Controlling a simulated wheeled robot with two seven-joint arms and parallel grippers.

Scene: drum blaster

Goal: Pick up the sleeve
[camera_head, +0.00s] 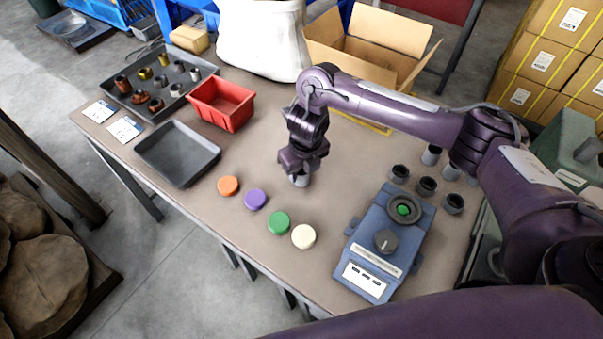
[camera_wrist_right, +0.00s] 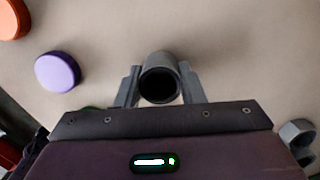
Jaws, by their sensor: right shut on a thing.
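The sleeve (camera_head: 299,181) is a short grey hollow cylinder near the middle of the table. My right gripper (camera_head: 301,172) points down over it and is shut on it. In the right wrist view the sleeve (camera_wrist_right: 160,64) sits upright between the two grey fingers, its dark round opening facing the camera. In the head view most of it is hidden by the gripper, and I cannot tell whether its lower end touches the table. More grey cylinders (camera_head: 427,185) stand right of the blue machine. My left gripper is not in view.
Orange (camera_head: 228,185), purple (camera_head: 255,199), green (camera_head: 279,222) and cream (camera_head: 303,236) discs lie in front of the gripper. The blue machine (camera_head: 388,241) stands to the right. A red bin (camera_head: 220,103), dark empty tray (camera_head: 178,153) and parts tray (camera_head: 122,92) are left.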

